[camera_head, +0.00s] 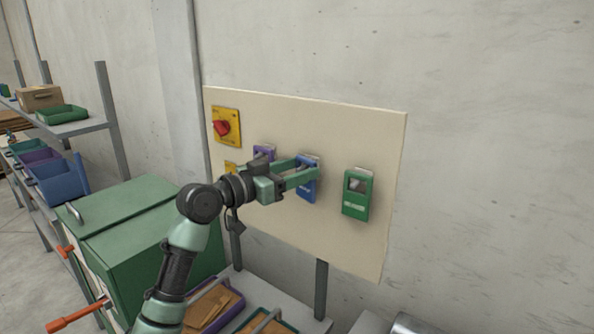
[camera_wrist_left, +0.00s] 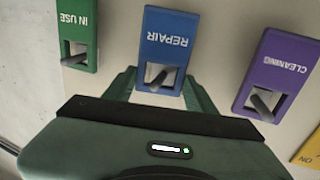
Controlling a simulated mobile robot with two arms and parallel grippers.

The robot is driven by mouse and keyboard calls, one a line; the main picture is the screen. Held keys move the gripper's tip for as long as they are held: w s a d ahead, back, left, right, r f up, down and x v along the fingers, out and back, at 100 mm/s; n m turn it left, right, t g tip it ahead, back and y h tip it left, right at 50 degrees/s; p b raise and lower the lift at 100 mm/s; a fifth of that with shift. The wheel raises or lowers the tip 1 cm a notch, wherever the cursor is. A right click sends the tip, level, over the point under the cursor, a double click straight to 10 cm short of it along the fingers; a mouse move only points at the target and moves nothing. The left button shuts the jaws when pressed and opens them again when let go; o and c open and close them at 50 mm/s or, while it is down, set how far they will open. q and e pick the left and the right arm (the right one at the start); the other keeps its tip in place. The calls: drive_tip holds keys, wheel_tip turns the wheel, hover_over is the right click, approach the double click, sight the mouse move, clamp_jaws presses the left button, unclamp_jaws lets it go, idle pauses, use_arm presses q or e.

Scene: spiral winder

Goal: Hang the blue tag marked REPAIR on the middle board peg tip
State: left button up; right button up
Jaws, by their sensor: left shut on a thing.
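The blue tag marked REPAIR (camera_head: 307,190) is at the middle of the cream board (camera_head: 300,115), between a purple tag and a green tag. It also shows in the left wrist view (camera_wrist_left: 168,40), with a grey peg (camera_wrist_left: 159,76) visible in its square window. I cannot tell whether the tag bears on that peg. My left gripper (camera_head: 307,171) is shut on the blue tag, with one finger along each side edge, as the left wrist view (camera_wrist_left: 161,88) shows. Its fingers partly hide the tag in the head view. My right gripper is not in view.
The green IN USE tag (camera_head: 356,195) and the purple CLEANING tag (camera_wrist_left: 279,70) are at pegs either side. A red knob on a yellow plate (camera_head: 226,126) is at the board's upper left. A green cabinet (camera_head: 140,225) and trays (camera_head: 237,306) are below.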

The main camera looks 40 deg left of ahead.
use_arm(q)
drive_tip(key=o, duration=1.5)
drive_tip(key=shift+c, duration=0.2)
drive_tip(key=s+a+b, duration=0.1)
drive_tip(key=s+b, duration=0.2)
drive_tip(key=s, duration=0.4)
drive_tip(key=shift+s, duration=0.4)
